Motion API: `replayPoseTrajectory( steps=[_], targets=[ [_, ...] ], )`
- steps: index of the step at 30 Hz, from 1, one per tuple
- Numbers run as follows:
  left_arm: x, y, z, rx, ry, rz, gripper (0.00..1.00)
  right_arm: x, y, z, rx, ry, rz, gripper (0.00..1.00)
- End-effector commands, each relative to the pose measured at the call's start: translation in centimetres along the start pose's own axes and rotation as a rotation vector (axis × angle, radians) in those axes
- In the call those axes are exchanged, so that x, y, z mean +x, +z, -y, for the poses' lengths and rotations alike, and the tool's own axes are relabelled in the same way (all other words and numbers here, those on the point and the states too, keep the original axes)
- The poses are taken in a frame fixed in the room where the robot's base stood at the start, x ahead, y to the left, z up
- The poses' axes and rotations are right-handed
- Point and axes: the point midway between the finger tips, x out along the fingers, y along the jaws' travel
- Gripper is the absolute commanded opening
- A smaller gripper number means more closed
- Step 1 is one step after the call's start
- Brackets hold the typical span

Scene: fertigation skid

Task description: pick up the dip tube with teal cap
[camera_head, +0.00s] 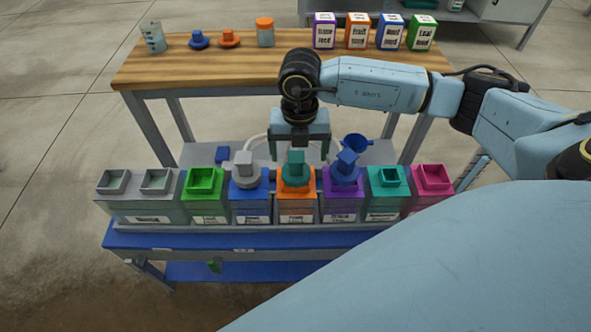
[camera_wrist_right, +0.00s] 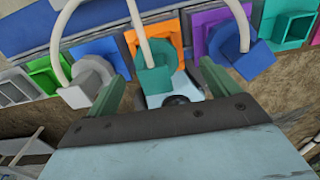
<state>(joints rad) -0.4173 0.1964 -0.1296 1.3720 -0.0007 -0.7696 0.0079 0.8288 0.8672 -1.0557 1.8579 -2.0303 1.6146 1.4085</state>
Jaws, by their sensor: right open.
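The dip tube's teal cap (camera_head: 295,173) sits upright on the orange-topped tank (camera_head: 297,208), in the middle of the row. In the right wrist view the teal cap (camera_wrist_right: 155,80) has a pale hose (camera_wrist_right: 138,22) running from it. My right gripper (camera_head: 299,156) is open, pointing down just above the cap. In the right wrist view my gripper (camera_wrist_right: 162,88) has one finger on each side of the cap, with gaps showing; whether they are level with it in height I cannot tell. My left gripper is not in view.
A grey cap (camera_head: 244,168) on the blue tank and a blue cap (camera_head: 346,168) on the purple tank stand close on either side. Open green (camera_head: 204,182), teal (camera_head: 388,180) and magenta (camera_head: 433,178) tanks flank them. A wooden bench (camera_head: 200,69) stands behind.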

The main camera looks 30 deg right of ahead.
Motion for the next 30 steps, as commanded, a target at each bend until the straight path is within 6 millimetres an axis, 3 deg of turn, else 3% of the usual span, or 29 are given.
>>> replayPoseTrajectory(
  steps=[5, 15, 25, 30],
  targets=[
    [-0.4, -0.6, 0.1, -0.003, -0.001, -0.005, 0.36, 1.1, -0.1, -0.1, -0.001, 0.002, 0.001, 0.87],
    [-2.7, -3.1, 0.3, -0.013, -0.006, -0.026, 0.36, 5.2, -0.7, -0.6, 0.0, 0.001, 0.0, 0.87],
    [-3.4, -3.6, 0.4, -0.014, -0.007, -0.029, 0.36, 5.8, -0.7, -0.6, -0.001, 0.002, 0.0, 0.87],
    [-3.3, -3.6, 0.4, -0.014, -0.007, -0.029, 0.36, 5.8, -0.7, -0.6, -0.001, 0.002, 0.0, 0.68]
  ],
)
